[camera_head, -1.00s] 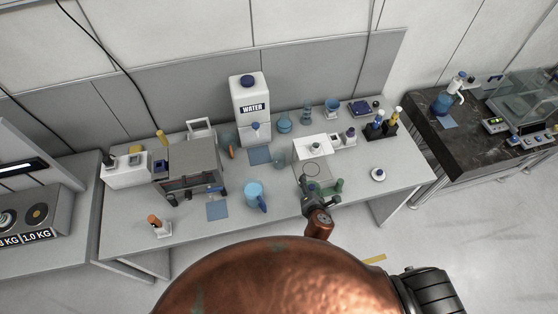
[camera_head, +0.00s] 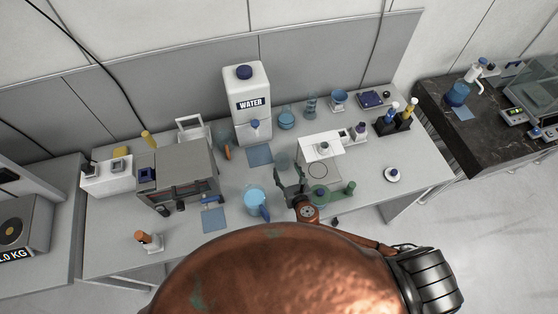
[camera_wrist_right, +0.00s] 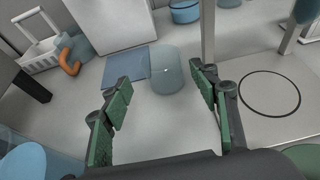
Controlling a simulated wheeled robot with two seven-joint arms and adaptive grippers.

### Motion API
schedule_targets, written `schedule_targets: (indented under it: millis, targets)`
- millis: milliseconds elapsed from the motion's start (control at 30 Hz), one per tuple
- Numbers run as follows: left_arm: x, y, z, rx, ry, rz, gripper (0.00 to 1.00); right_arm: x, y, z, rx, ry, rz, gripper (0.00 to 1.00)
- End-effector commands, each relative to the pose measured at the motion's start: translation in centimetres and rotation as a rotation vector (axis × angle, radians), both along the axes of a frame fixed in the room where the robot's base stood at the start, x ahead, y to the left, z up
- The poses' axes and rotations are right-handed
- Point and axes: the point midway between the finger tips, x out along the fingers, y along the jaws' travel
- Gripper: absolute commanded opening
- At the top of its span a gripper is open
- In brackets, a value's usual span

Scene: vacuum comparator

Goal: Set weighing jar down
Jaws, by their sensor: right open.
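The weighing jar appears to be the clear, pale glass cylinder (camera_wrist_right: 167,72) in the right wrist view. It stands upright on the bench beside the blue mat and also shows in the head view (camera_head: 282,160). My right gripper (camera_head: 290,180) is open and empty, low over the bench on the near side of the jar. In the wrist view its green-padded fingers (camera_wrist_right: 162,80) are spread to either side of the jar. I see no contact, and cannot tell how deep the jar lies between the tips. My left gripper is not in view.
A white plate with a dark ring (camera_wrist_right: 270,93) lies right of the jar. A blue pitcher (camera_head: 256,200) is close on the left, a green-based item (camera_head: 348,187) on the right.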

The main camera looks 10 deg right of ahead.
Motion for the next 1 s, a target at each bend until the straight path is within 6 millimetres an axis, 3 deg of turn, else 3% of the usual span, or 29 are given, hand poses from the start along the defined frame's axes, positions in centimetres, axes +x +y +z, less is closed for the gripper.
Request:
schedule_targets:
  millis: [33,133,733,1000]
  targets:
    - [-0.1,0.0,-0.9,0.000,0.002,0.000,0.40,-0.1,0.0,-1.0,-0.001,0.002,0.000,0.55]
    - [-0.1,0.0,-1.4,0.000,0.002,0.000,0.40,0.0,0.0,-1.6,-0.002,0.003,0.002,0.55]
    - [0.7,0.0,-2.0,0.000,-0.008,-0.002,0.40,6.4,0.9,-4.4,-0.001,0.001,0.016,0.55]
    - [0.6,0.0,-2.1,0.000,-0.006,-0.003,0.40,7.3,0.8,-4.9,0.000,0.004,0.013,0.55]
